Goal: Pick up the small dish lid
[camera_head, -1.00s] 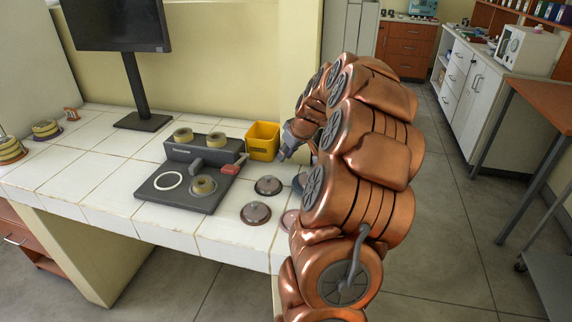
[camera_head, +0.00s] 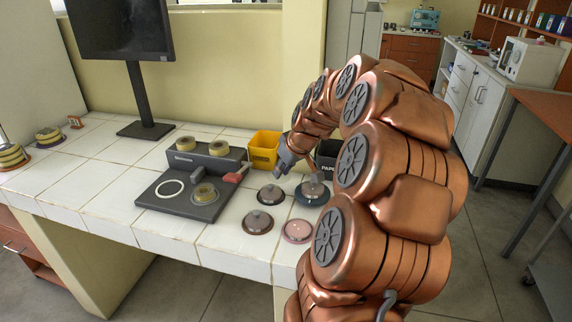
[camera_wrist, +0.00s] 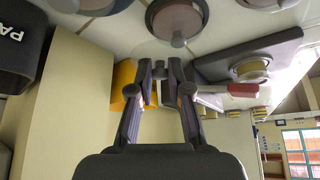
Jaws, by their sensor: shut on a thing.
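My gripper (camera_head: 279,172) is above the counter, just behind the rear brown lidded dish. In the wrist view my gripper (camera_wrist: 160,66) has its fingers close together, shut on a small greyish piece at the tips, likely the small dish lid; its shape is mostly hidden. The rear brown knobbed lid (camera_head: 271,194) stands below the fingers; it also shows in the wrist view (camera_wrist: 176,16). A front brown knobbed lid (camera_head: 258,221), a blue dish with a knobbed lid (camera_head: 313,191) and a flat pink dish (camera_head: 297,231) stand around it.
A dark grey device (camera_head: 180,205) with a small round dish (camera_head: 204,193) stands at left. A yellow bin (camera_head: 264,148) and a black bin (camera_head: 325,154) stand behind. A monitor (camera_head: 118,30) is at the back left.

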